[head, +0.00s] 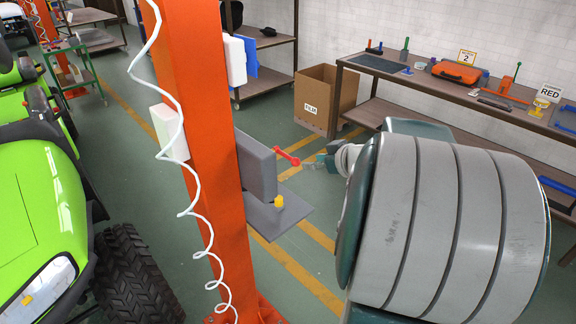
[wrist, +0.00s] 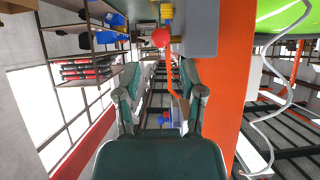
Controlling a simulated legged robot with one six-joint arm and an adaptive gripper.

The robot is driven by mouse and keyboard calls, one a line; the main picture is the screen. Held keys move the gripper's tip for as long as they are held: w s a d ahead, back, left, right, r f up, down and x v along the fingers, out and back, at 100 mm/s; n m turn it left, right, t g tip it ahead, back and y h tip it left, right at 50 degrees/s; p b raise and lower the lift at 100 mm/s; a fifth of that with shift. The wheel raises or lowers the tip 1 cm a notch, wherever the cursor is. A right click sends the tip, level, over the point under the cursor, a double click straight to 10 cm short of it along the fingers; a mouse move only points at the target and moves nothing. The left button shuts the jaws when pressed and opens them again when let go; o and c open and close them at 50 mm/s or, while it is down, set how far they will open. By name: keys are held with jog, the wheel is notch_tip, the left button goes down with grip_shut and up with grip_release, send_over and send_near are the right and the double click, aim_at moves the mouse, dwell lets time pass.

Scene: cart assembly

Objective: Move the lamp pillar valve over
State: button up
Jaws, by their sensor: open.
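The valve has a red lever handle (head: 288,157) with a round knob and sticks out from the grey box (head: 258,168) on the orange pillar (head: 205,150). In the wrist view its red ball knob (wrist: 160,38) shows just beyond my fingertips, near the middle top. My gripper (head: 318,163) is open and empty, a little right of the lever in the head view. In the wrist view my two green fingers (wrist: 160,82) stand apart with the knob ahead of the gap. I cannot tell exactly how far the knob is from them.
A yellow knob (head: 279,201) stands on the grey plate (head: 268,214) under the box. A coiled white cable hangs along the pillar. A green vehicle (head: 35,200) is at left.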

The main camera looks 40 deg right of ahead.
aim_at(299, 162)
jog(key=x, duration=0.7)
jog(key=shift+s, duration=0.1)
jog(key=shift+d, duration=0.15)
jog(key=c, duration=0.4)
jog(key=shift+s+r, duration=0.1)
jog(key=shift+c, duration=1.2)
jog(key=shift+a, duration=0.25)
jog(key=shift+f, duration=1.15)
